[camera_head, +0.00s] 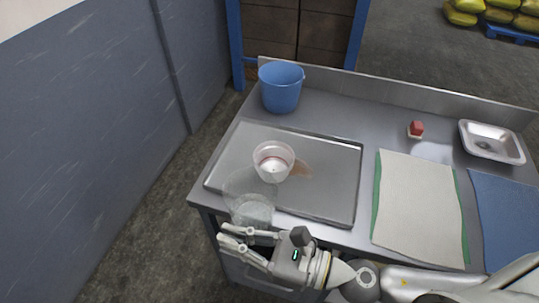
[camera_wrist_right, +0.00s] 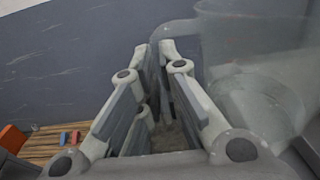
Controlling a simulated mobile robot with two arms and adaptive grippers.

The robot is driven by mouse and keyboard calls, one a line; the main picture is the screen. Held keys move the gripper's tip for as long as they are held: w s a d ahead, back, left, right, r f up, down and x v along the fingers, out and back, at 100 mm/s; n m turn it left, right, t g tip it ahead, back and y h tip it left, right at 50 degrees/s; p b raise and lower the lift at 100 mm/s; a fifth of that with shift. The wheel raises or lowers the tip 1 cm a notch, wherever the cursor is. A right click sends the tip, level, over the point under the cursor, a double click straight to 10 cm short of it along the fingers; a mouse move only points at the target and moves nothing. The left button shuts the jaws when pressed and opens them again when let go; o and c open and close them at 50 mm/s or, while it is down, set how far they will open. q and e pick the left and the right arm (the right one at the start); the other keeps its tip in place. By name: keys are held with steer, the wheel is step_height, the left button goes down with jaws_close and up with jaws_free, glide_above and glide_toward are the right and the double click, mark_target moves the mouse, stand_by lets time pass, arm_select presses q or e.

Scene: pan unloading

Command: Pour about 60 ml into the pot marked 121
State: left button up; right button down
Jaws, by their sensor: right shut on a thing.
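A clear jug (camera_head: 252,208) shows above the front left of the metal tray, with pale liquid low in it. My right gripper (camera_head: 229,235) is shut on the jug, at its handle (camera_wrist_right: 172,31) in the right wrist view. The clear jug wall (camera_wrist_right: 262,50) is to the right of the fingers there. No number on the pot is readable. My left gripper is not in view.
A wall (camera_head: 90,150) is at left.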

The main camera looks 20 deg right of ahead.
steer(key=shift+s+f, duration=0.1)
steer(key=shift+s, duration=0.15)
steer(key=shift+a+f+g, duration=0.1)
steer(key=shift+a+g, duration=0.05)
steer(key=shift+g, duration=0.15)
